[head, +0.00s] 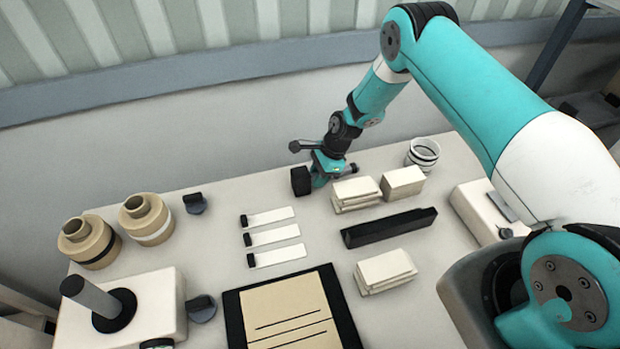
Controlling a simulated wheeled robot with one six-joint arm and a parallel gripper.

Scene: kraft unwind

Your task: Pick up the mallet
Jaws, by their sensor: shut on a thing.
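The mallet (300,181) shows as a blocky black head at the back middle of the table, just left of my gripper (321,178). My gripper points down and is shut on the mallet, beside its head. Most of the handle is hidden by the jaws; a small dark end that may belong to it shows to their right. I cannot tell whether the mallet touches the table.
White stacked blocks (355,190) stand close to the right of my gripper, with a black bar (389,227) in front. White strips (272,236) lie to the left. A white ring roll (423,153) stands at the back right. Tan rolls (146,219) stand far left.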

